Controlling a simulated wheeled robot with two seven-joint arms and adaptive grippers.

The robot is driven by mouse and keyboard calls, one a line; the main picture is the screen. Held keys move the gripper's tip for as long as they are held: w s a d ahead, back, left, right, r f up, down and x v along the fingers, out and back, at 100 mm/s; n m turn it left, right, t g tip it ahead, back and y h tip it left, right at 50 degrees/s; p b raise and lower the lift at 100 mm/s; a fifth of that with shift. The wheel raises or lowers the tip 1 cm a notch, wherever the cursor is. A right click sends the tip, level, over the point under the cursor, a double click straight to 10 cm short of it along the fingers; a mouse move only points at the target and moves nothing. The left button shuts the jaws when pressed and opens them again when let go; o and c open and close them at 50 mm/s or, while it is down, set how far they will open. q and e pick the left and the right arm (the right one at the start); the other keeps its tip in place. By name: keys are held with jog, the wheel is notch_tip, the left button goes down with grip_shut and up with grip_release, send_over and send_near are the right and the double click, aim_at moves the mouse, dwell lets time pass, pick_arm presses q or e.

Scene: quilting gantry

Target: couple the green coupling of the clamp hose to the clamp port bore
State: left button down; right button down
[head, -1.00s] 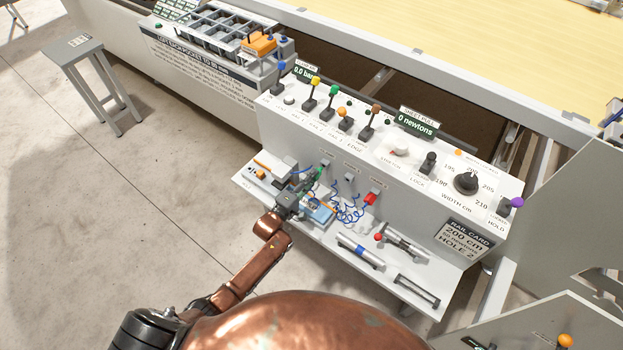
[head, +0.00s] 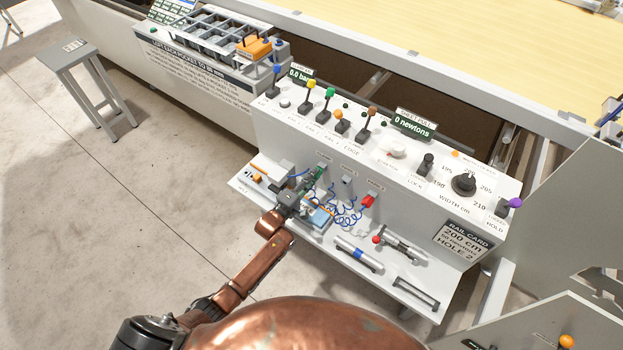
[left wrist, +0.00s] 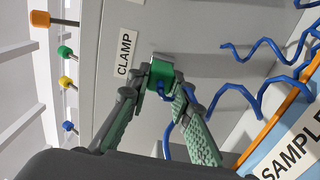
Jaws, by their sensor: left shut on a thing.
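My left gripper (head: 308,184) is shut on the green coupling (left wrist: 160,73) of the clamp hose and holds it in front of the panel's lower face. In the left wrist view, both fingers of my left gripper (left wrist: 160,88) flank the coupling, just beside the CLAMP label (left wrist: 124,53). A grey edge shows at the coupling's far end. The clamp port bore is hidden behind the coupling; I cannot tell whether the coupling is in it, touching or just short. The blue clamp hose (left wrist: 165,98) bends away below the coupling. My right gripper is out of view.
A red coupling (head: 368,202) is at the rightmost port, with coiled blue hoses (head: 348,216) on the shelf (head: 375,272). A blue sample box (head: 320,217) lies close to my left gripper. Coloured levers (head: 330,97) stand above on the panel.

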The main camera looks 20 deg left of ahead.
pick_arm(q)
jog(key=c, duration=1.7)
grip_release()
jog(key=shift+o, duration=0.2)
jog(key=v, duration=1.2)
